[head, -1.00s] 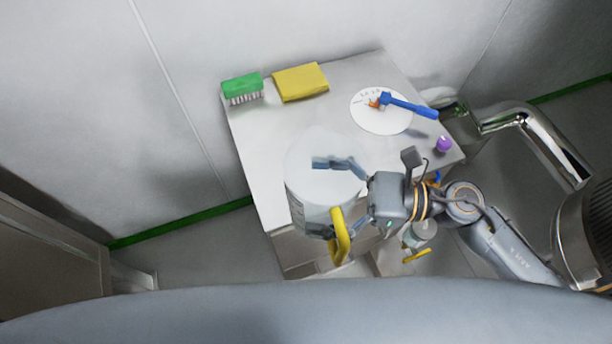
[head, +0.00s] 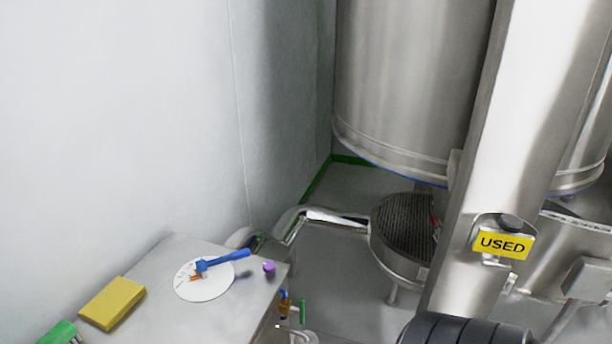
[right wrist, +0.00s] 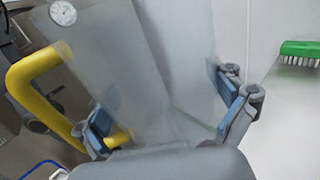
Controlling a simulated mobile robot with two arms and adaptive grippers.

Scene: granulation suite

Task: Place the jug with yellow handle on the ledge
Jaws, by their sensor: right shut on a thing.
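The jug (right wrist: 150,65) is large, pale and translucent, with a thick yellow handle (right wrist: 32,85) at the left of the right wrist view. My right gripper (right wrist: 161,95) is shut on it, with one blue-padded finger on each side of its body. The jug and the right gripper do not show in the head view now. My left gripper is in neither view. I cannot tell for certain which surface is the ledge.
A grey table (head: 225,315) holds a yellow sponge (head: 112,303), a green brush (head: 60,333), a white disc (head: 190,291) with a blue-handled tool (head: 228,257), and a purple item (head: 269,267). Steel vessels (head: 410,80) and a column with a yellow USED sign (head: 503,244) stand right.

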